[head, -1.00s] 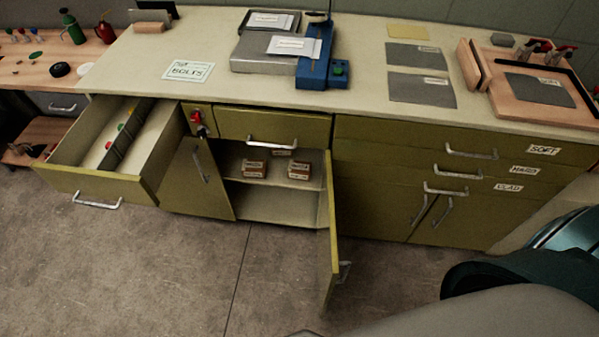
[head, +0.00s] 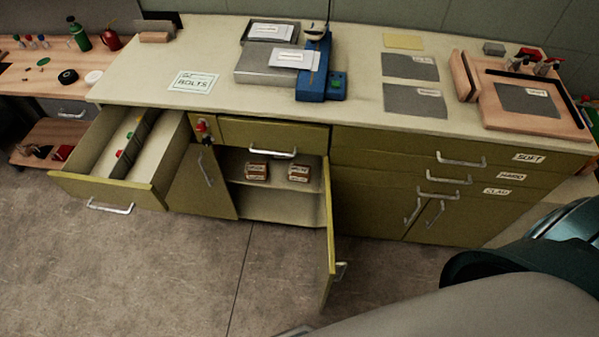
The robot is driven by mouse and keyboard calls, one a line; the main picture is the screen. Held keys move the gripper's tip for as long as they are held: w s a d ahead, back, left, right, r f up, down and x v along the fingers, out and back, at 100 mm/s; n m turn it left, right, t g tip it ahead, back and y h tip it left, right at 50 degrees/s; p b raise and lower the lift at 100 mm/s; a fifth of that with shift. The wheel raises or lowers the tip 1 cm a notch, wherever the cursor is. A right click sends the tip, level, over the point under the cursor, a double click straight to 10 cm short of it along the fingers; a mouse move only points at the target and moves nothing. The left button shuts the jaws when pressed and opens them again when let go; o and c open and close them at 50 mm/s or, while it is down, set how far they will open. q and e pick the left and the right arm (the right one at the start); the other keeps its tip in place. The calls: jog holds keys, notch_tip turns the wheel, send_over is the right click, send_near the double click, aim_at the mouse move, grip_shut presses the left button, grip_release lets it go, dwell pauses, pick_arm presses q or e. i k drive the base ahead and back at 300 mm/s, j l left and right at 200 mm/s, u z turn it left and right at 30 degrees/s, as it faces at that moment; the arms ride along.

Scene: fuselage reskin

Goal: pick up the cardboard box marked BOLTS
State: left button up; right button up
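Small brown cardboard boxes with pale labels stand on the upper shelf of the open cabinet. One box (head: 257,171) is at the left and another box (head: 298,173) is to its right. Their labels are too small to read, so I cannot tell which is marked BOLTS. A paper sign (head: 194,82) reading BOLTS lies on the worktop above. Neither of my grippers is in view. Part of my own arm fills the lower right corner, well away from the boxes.
The cabinet door (head: 329,240) stands open toward me, right of the shelf (head: 275,198). A drawer (head: 110,190) with dividers is pulled out at the left. A blue device (head: 318,80) stands on the worktop (head: 350,110). The floor in front is clear.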

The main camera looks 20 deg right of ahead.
aim_at(300, 173)
jog(key=i+j+z, duration=0.1)
jog(key=z, duration=0.2)
jog(key=j+z, duration=0.35)
jog(key=i+j+z, duration=0.15)
jog(key=z, duration=0.25)
jog(key=i+j+z, duration=0.15)
jog(key=z, duration=0.3)
jog(key=i+j+z, duration=0.1)
jog(key=j+z, duration=0.15)
jog(key=z, duration=0.15)
jog(key=i+j+z, duration=0.1)
jog(key=j+z, duration=0.45)
jog(key=z, duration=0.25)
